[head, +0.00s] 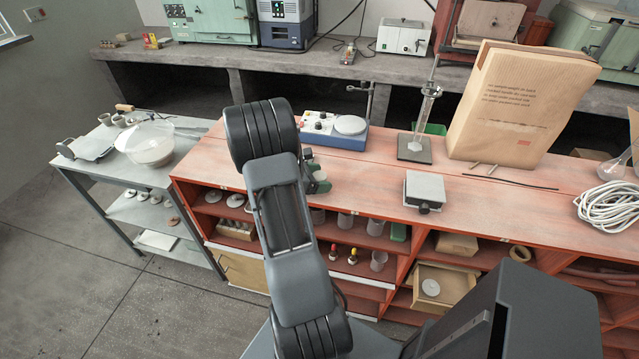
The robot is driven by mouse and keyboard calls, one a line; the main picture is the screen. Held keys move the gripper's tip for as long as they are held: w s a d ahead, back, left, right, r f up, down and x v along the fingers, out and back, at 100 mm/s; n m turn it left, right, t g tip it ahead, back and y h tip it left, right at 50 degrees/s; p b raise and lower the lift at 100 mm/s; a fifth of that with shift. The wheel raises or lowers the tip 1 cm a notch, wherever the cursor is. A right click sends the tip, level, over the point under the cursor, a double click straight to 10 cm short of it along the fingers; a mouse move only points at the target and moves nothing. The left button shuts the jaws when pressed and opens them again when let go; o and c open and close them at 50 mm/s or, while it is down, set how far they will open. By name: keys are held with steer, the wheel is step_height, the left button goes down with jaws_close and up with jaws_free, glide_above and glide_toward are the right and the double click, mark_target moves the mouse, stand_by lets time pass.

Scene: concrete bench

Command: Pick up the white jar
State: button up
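I cannot make out a thing that is clearly a white jar. A whitish rounded bowl-like vessel (150,149) with a clear, wide top stands on the grey metal table at the left. My arm rises through the middle of the head view and covers part of the red bench. My gripper cannot be made out; the arm's links hide what lies behind them.
The red bench (560,205) carries a blue-based scale (335,130), a glass cylinder on a stand (418,130), a grey box (424,188), a large paper bag (520,105) and coiled white cable (610,207). Small dark-green items (318,178) sit beside my arm. Floor at left is clear.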

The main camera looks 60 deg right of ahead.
steer(key=c, duration=1)
steer(key=shift+r, duration=0.1)
